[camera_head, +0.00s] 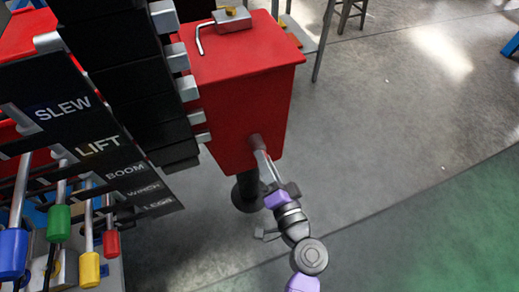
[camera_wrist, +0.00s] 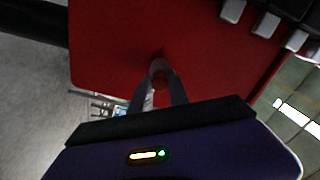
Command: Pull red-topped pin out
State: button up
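The red-topped pin (camera_head: 255,141) shows as a dull red round end low on the side face of the red box (camera_head: 240,100). It points out toward my arm. In the wrist view its round end (camera_wrist: 160,78) lies between my fingertips. My gripper (camera_head: 261,158) reaches up to it from the lower right. In the wrist view, my gripper's two fingers (camera_wrist: 158,66) lean together with little gap and appear shut on the pin. The pin's far end is hidden, and I cannot tell how deep it sits.
Black lever panels (camera_head: 100,145) stand left of the box. Levers with blue, green, yellow and red knobs (camera_head: 60,225) are at the lower left. A bent grey rod (camera_head: 201,38) lies on the box top. A black post (camera_head: 246,192) stands below the box. Open grey floor (camera_head: 400,130) is to the right.

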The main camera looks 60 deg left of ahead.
grip_shut()
jog(key=shift+d, duration=0.1)
jog(key=d, duration=0.7)
jog(key=shift+s, duration=0.3)
dwell(0.5)
